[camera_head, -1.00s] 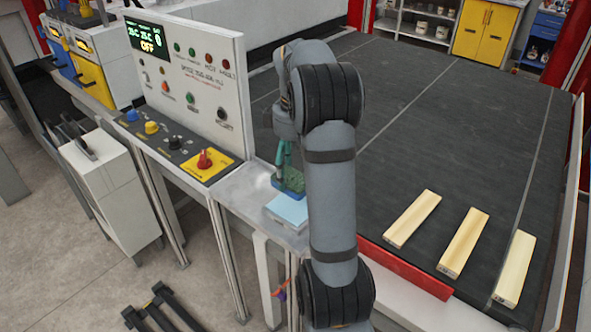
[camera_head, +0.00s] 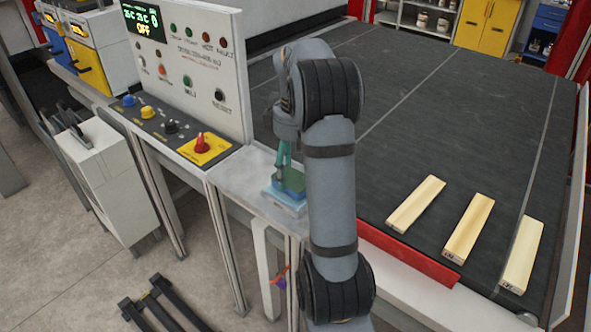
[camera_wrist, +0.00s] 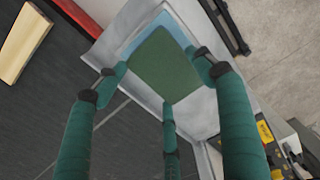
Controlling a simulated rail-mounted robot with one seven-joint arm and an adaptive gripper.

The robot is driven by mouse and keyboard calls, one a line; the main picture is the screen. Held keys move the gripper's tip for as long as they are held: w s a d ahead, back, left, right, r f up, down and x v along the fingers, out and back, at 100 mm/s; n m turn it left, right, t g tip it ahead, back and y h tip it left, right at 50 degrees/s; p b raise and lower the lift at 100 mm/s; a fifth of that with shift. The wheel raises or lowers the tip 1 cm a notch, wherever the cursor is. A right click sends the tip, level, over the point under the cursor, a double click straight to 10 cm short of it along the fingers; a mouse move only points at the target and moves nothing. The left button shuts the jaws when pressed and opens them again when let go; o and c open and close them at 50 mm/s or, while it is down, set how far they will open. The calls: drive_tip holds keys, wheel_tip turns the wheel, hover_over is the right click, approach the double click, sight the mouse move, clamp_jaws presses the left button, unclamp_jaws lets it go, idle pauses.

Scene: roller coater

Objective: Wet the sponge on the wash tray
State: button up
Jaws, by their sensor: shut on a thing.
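My gripper (camera_head: 284,160), with teal fingers, is shut on the green sponge (camera_head: 291,180) at the end of the metal side table. The sponge also shows in the wrist view (camera_wrist: 165,66), flat between the fingertips. The light-blue wash tray (camera_head: 281,201) lies directly under the sponge, and its rim shows past the sponge's edges in the wrist view (camera_wrist: 135,38). The sponge is at or just above the tray; I cannot tell whether they touch. My arm hides part of the tray's right side in the head view.
The control panel (camera_head: 190,60) stands left of the tray, with a red knob (camera_head: 201,143) on a yellow plate. To the right is a dark conveyor bed (camera_head: 450,120) carrying wooden boards (camera_head: 467,228). A red bar (camera_head: 410,256) edges the bed.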

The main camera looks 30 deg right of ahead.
sight(295, 175)
drive_tip(key=shift+s+f+b, duration=0.1)
drive_tip(key=shift+f+b, duration=0.25)
drive_tip(key=shift+f, duration=0.3)
idle(1.6)
drive_tip(key=shift+r, duration=0.1)
wheel_tip(295, 175, up, 7)
drive_tip(key=p, duration=0.7)
idle(0.7)
